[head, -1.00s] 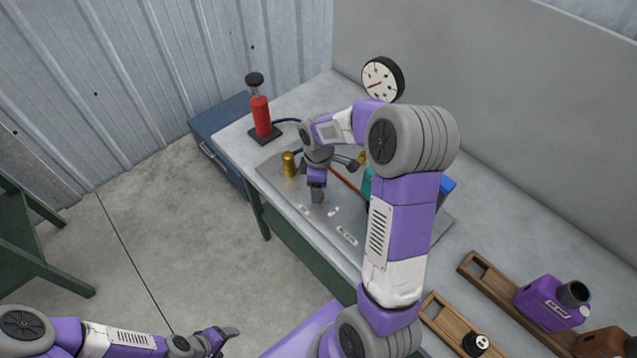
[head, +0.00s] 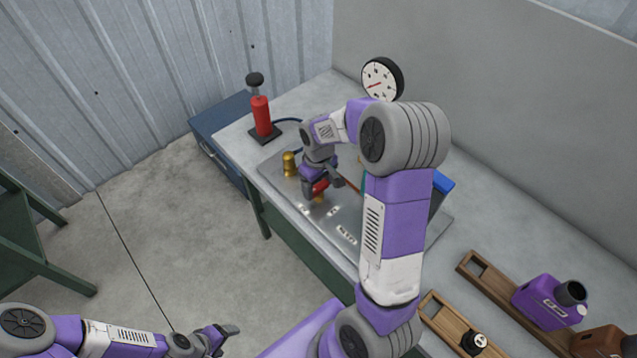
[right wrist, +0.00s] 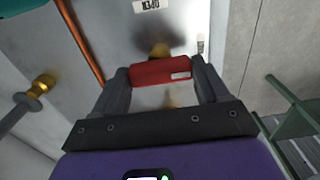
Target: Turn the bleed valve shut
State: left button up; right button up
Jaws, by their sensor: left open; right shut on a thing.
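The bleed valve's red handle (right wrist: 160,72) lies between the fingers of my right gripper (head: 323,188), one finger at each end. Part of the handle (head: 320,185) also shows in the head view. Brass parts of the valve show just above and below the handle in the right wrist view. A label reading OPEN (right wrist: 152,5) is upside down on the metal plate (right wrist: 190,20), beyond the handle. My right gripper is shut on the handle. My left gripper (head: 228,331) is open and empty, off the bench at lower left.
A red hand pump (head: 262,116) with a blue hose and a dial gauge (head: 382,79) stand towards the back of the bench. A brass fitting (head: 289,163) is left of my right gripper. Wooden holders (head: 490,283) and a purple canister (head: 549,303) are at lower right.

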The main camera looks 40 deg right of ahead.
aim_at(318, 186)
dwell(0.5)
jog(key=o, duration=1.1)
jog(key=shift+c, duration=0.2)
jog(key=shift+r+p, duration=0.75)
jog(key=shift+r, duration=3.1)
